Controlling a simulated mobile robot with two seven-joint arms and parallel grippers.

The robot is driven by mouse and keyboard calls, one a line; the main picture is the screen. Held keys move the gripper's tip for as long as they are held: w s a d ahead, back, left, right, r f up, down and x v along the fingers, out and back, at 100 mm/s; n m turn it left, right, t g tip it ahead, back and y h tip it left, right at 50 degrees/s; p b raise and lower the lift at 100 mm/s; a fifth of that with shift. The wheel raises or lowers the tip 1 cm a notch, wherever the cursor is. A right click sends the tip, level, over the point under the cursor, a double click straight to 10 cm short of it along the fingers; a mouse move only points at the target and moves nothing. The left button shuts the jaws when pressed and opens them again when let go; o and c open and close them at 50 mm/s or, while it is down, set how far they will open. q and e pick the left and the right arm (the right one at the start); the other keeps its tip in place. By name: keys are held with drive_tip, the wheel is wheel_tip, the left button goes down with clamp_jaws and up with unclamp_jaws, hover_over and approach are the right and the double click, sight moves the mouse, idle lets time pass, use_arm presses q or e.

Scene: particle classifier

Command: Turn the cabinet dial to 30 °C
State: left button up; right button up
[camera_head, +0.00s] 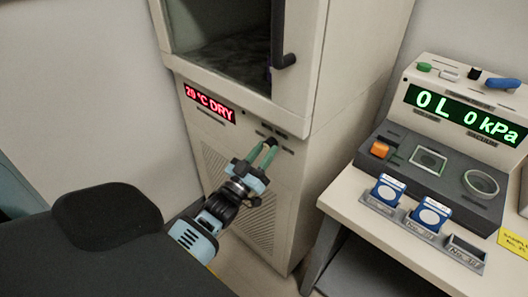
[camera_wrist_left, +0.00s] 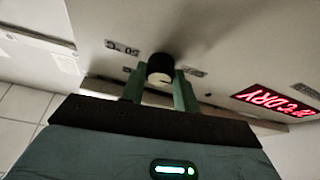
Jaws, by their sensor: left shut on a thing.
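The cabinet (camera_head: 290,190) stands in the middle of the head view. Its red display (camera_head: 209,103) shows a temperature in the twenties and "DRY"; the second digit is hard to read. The dial (camera_wrist_left: 160,66) is a short dark knob on the cabinet front, seen in the left wrist view. My left gripper (camera_head: 262,152) has its green fingers at the front panel. In the left wrist view its fingers (camera_wrist_left: 158,82) sit on both sides of the dial, shut on it. My right gripper is out of view.
The cabinet's window door with a dark handle (camera_head: 284,60) is above the panel. At right, a table (camera_head: 352,214) holds a grey console (camera_head: 445,170) with a green display reading "0 L 0 kPa", and blue-white containers (camera_head: 388,190) in a holder. Small labels (camera_wrist_left: 122,48) flank the dial.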

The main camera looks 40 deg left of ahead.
use_arm(q)
drive_tip(key=shift+m, duration=0.4)
drive_tip(key=m+h, duration=0.2)
drive_tip(key=shift+a+f+m, duration=0.1)
drive_tip(key=shift+a+m, duration=0.05)
drive_tip(key=shift+m, duration=0.15)
drive_tip(key=m+h, duration=0.1)
drive_tip(key=m, duration=0.1)
drive_tip(key=m+h, duration=0.1)
drive_tip(key=m, duration=0.2)
drive_tip(key=shift+a+g+h+b, duration=0.15)
drive_tip(key=shift+g+h+b, duration=0.15)
drive_tip(key=shift+b, duration=0.05)
drive_tip(key=m+g+h, duration=0.1)
drive_tip(key=m, duration=0.2)
drive_tip(key=m+g+h, duration=0.1)
drive_tip(key=m+h, duration=0.1)
drive_tip(key=m, duration=0.2)
drive_tip(key=shift+a+r, duration=0.15)
drive_tip(key=shift+r, duration=0.05)
drive_tip(key=shift+m+p, duration=0.3)
drive_tip(key=shift+m, duration=0.3)
drive_tip(key=shift+g, duration=0.3)
drive_tip(key=o, duration=1)
drive_tip(key=shift+c, duration=0.2)
